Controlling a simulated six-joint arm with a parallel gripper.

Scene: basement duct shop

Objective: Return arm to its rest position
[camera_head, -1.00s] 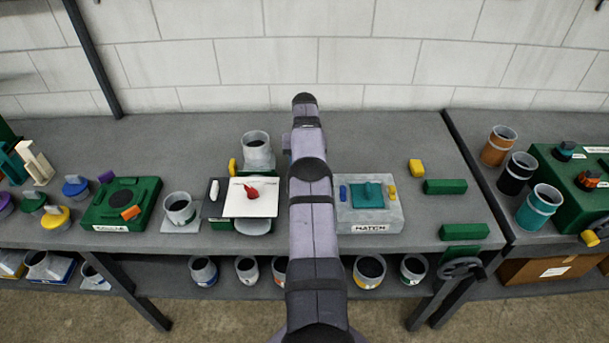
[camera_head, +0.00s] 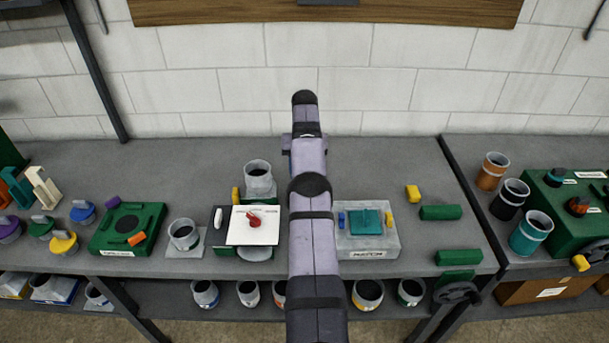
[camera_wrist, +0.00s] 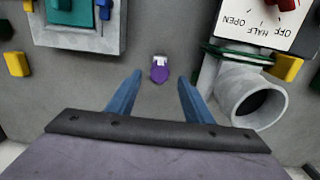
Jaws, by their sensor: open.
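My gripper (camera_wrist: 160,90) shows in the wrist view with two blue fingers spread apart and nothing between their tips. It hangs over the grey bench (camera_wrist: 100,72). A small purple piece with a white end (camera_wrist: 159,70) is on the bench just beyond the fingertips, apart from them. In the head view my arm rises up the middle of the picture, and my gripper is hidden there.
A white dial panel with a red knob (camera_head: 253,220) stands left of my arm; a grey box with a teal block (camera_head: 367,241) stands right. A grey pipe elbow (camera_wrist: 250,95) is close beside the right finger. Green bars (camera_head: 440,212) lie farther right.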

